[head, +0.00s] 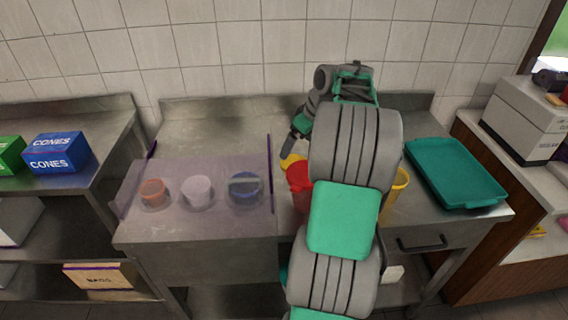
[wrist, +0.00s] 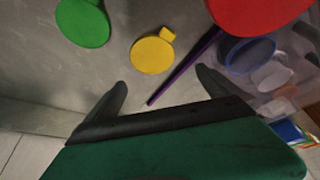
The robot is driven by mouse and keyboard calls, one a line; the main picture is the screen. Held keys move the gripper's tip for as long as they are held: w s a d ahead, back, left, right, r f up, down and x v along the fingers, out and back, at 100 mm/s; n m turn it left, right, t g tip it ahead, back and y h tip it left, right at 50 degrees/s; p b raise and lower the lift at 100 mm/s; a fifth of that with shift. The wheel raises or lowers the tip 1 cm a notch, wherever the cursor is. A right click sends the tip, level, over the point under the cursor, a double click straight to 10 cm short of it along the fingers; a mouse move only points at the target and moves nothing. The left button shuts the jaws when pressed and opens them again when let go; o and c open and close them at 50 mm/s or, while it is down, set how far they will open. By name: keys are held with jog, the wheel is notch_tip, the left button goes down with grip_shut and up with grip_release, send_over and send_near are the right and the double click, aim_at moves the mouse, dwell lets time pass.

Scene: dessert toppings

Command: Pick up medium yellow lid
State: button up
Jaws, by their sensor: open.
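The yellow lid (wrist: 152,55) is a flat disc with a small square tab, lying on the steel counter in the wrist view. In the head view, part of a yellow disc (head: 291,161) shows just below the gripper tip, beside the red container. My gripper (wrist: 162,92) is open and empty, its two dark fingers spread apart, with the lid beyond the fingertips and between them in the picture. In the head view my gripper (head: 290,147) is near the lid, partly hidden by my arm. I cannot tell its height above the counter.
A green lid (wrist: 82,22) lies left of the yellow one, and a large red lid or container top (wrist: 255,12) is at upper right. A purple-edged clear guard (head: 270,175) stands left, over several tubs. A yellow container (head: 398,185) and teal tray (head: 455,172) are right.

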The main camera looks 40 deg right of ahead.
aim_at(293, 161)
jog(key=shift+w+d+f, duration=0.1)
jog(key=shift+d+f, duration=0.45)
jog(key=shift+f, duration=0.15)
jog(key=shift+w+a+f, duration=0.1)
jog(key=shift+a+f, duration=0.05)
jog(key=shift+f, duration=0.2)
jog(key=x, duration=0.6)
jog(key=shift+d+f+p, duration=0.15)
jog(key=shift+d+p, duration=0.05)
jog(key=shift+p, duration=0.2)
jog(key=shift+s, duration=0.2)
jog(key=shift+c, duration=0.4)
jog(key=c, duration=1.2)
jog(key=shift+o, duration=0.2)
